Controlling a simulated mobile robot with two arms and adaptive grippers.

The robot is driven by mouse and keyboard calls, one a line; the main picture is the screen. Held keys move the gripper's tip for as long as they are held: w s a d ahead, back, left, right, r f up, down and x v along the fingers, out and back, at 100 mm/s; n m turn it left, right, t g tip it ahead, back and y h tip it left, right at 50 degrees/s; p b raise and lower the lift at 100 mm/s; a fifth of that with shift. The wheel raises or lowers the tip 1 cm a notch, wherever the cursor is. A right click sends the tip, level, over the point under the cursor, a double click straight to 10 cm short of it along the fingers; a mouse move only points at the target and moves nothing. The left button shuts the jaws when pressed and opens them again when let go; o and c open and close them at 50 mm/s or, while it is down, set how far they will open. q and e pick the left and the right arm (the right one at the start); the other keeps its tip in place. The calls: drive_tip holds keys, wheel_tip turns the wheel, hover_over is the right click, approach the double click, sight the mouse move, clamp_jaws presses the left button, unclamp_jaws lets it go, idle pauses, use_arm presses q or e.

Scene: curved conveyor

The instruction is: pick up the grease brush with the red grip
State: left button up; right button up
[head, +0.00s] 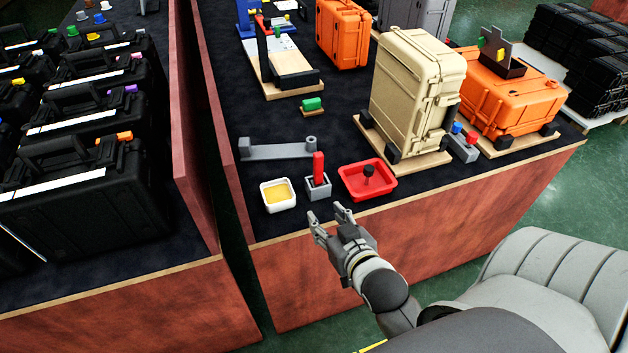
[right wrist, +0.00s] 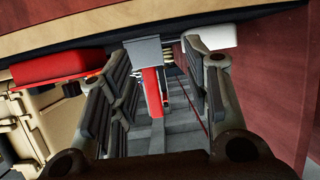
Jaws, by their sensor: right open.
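The grease brush with the red grip (head: 318,168) stands upright in a small grey square holder (head: 318,190) near the front edge of the dark worktop. Its lower end is hidden in the holder. My right gripper (head: 328,214) is open and empty, just in front of the holder at the worktop edge. In the right wrist view the red grip (right wrist: 153,92) and the grey holder (right wrist: 143,50) show between the spread fingers, with no visible contact. My left gripper is not in view.
A white tub with yellow contents (head: 278,208) stands left of the holder, and a red tray with a black knob (head: 384,187) stands close on its right. A grey bracket (head: 275,151) lies behind. A beige case (head: 405,95) stands farther back right.

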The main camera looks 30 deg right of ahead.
sight(320, 167)
drive_tip(key=w+d+r+t, duration=0.1)
drive_tip(key=w, duration=0.1)
drive_tip(key=w+d+r+t+h, duration=0.1)
drive_tip(key=w+r, duration=0.1)
drive_tip(key=w+d+r+m+t+h, duration=0.1)
drive_tip(key=w+d+r, duration=0.1)
drive_tip(key=shift+d+r+t, duration=0.1)
drive_tip(key=shift+r+t, duration=0.15)
drive_tip(key=shift+t, duration=0.15)
drive_tip(key=x, duration=0.2)
drive_tip(key=p+x, duration=0.1)
drive_tip(key=x, duration=0.1)
drive_tip(key=shift+w+a, duration=0.2)
drive_tip(key=shift+a, duration=0.15)
drive_tip(key=shift+w+d, duration=0.15)
drive_tip(key=shift+w, duration=0.35)
drive_tip(key=shift+c, duration=0.3)
clamp_jaws()
